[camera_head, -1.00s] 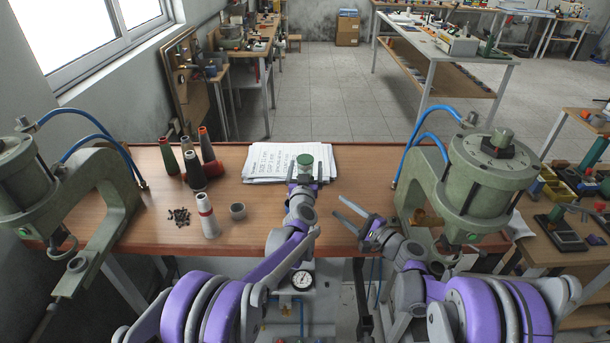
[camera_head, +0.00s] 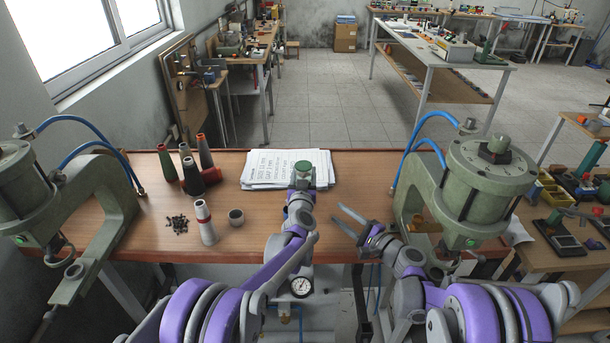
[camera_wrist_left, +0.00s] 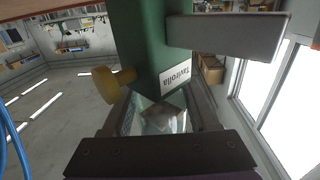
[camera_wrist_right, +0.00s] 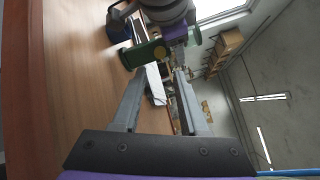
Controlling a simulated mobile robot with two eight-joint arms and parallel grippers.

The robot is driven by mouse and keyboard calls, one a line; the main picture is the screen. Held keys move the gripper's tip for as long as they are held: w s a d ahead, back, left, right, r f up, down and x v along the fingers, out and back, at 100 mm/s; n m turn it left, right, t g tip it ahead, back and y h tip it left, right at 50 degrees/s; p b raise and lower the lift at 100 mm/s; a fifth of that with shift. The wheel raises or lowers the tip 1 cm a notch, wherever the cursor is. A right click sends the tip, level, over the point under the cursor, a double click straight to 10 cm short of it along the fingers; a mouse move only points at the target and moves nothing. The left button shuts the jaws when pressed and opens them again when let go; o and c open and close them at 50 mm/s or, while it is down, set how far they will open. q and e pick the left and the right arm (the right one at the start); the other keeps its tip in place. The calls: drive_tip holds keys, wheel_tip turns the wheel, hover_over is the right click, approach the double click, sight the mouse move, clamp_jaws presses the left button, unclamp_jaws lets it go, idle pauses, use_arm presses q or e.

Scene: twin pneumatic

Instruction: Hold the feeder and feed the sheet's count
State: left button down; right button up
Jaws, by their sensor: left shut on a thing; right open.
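The feeder (camera_head: 304,170) is a small green body with a rounded top in the head view. My left gripper (camera_head: 302,184) is shut on it, above the bench in front of the sheet. The left wrist view shows the feeder's green side (camera_wrist_left: 150,45) close up, with a "Tavirolla" label and a brass knob (camera_wrist_left: 108,84). The sheet (camera_head: 262,165) lies on white papers at the bench's back; its handwriting is too small to read surely. My right gripper (camera_head: 338,213) is open and empty, right of the feeder. The right wrist view shows the feeder (camera_wrist_right: 148,54) beyond its fingers.
Several coloured cones stand behind. Green presses with blue hoses flank both sides, left (camera_head: 118,205) and right (camera_head: 490,165).

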drive_tip(key=shift+m, duration=0.6)
drive_tip(key=c, duration=0.5)
drive_tip(key=shift+s+d+m, duration=0.1)
drive_tip(key=shift+m, duration=0.6)
clamp_jaws()
drive_tip(key=m, duration=0.5)
drive_tip(key=shift+s+d+m, duration=0.15)
drive_tip(key=shift+s+m, duration=0.1)
drive_tip(key=shift+m, duration=0.15)
drive_tip(key=m, duration=0.4)
drive_tip(key=shift+s+d, duration=0.1)
drive_tip(key=shift+s, duration=0.05)
